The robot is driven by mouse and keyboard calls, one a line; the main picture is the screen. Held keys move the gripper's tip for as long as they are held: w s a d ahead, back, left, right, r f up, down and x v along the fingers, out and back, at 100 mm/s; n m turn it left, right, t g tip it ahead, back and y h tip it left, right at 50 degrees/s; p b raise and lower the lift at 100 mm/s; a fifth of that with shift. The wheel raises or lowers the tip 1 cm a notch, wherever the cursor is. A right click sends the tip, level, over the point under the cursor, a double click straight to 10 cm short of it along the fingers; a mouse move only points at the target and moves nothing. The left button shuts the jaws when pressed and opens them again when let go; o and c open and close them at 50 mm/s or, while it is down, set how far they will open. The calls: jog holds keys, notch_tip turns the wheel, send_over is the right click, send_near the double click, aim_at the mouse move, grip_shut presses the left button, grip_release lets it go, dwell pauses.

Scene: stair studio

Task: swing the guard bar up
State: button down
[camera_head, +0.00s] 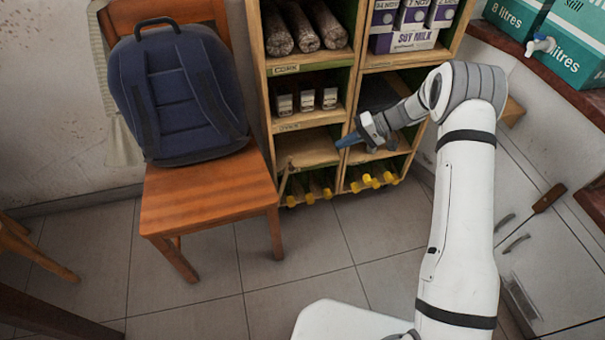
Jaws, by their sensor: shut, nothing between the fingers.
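My gripper (342,143) has blue fingers and is shut and empty. It points left in front of the wooden shelf unit (258,75), by its middle upright and above the bottom row. A short, thin wooden strip (284,181) slants at the lower left front of the unit. I cannot tell for sure whether it belongs to the guard bar; no other bar stands out clearly. My gripper is apart from this strip, to its upper right. My wrist and forearm hide part of the right-hand compartments.
Bottles with yellow tops (368,181) lie in the bottom row. Small cartons (307,100), brown rolls (298,25) and soy milk boxes (412,40) fill higher shelves. A wooden chair (205,192) bearing a blue backpack (180,90) stands left. The tiled floor before the unit is clear.

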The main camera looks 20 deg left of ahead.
jog(key=w+f+b+x, duration=0.1)
jog(key=b+x, duration=0.4)
jog(key=x, duration=1.1)
jog(key=shift+f+y, duration=0.3)
jog(key=shift+f, duration=0.05)
jog(key=shift+w+r, duration=0.1)
jog(key=shift+r, duration=0.05)
